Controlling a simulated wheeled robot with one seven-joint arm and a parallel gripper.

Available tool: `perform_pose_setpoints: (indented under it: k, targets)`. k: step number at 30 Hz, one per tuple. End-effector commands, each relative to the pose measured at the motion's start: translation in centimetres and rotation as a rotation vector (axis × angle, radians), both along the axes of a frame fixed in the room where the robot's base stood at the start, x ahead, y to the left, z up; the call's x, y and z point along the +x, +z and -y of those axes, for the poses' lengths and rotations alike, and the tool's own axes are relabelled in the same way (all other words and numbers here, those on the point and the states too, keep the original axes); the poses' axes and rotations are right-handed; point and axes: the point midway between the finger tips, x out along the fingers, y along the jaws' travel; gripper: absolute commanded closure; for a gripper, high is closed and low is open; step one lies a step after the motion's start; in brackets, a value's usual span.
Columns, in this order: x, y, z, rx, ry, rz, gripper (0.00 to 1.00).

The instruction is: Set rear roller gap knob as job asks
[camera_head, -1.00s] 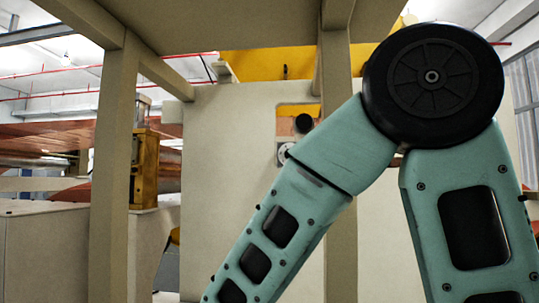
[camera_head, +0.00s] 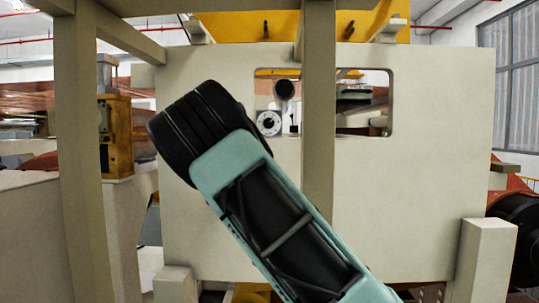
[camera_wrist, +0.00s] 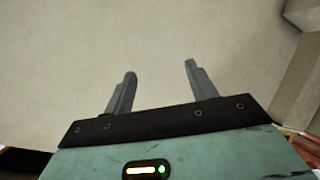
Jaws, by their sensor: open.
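A round dial (camera_head: 268,123) with a pale face and dark centre shows in the head view, at the lower left of the window in the beige machine panel (camera_head: 410,200). A dark round-ended part (camera_head: 284,90) sits just above it. I cannot tell the dial's setting or confirm it is the rear roller gap knob. My gripper (camera_wrist: 160,70) is open and empty in the wrist view, facing a plain pale surface; no knob shows there. The gripper itself is outside the head view, where only my arm shows.
A beige upright post (camera_head: 319,130) stands in front of the panel, partly crossing the window just right of the dial. Another post (camera_head: 85,150) stands at the left. A yellow block (camera_head: 116,135) is beyond it. A pale block (camera_head: 486,260) stands at lower right.

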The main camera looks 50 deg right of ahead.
Motion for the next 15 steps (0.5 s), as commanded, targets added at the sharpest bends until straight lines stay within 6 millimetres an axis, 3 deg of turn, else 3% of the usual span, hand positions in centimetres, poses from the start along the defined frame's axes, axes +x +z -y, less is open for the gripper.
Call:
perform_pose_setpoints:
  k: [1,3,6,9,12,15]
  targets:
    - [0.2,4.6,2.5,-0.111,0.0,0.039,0.43]
    - [0.4,10.3,4.8,-0.258,0.015,0.094,0.43]
    - [0.7,18.0,6.1,-0.449,0.059,0.15,0.43]
    - [1.0,23.9,5.6,-0.6,0.112,0.181,0.43]
    - [1.2,27.6,4.7,-0.695,0.152,0.198,0.43]
    - [1.4,29.3,4.2,-0.74,0.173,0.204,0.43]
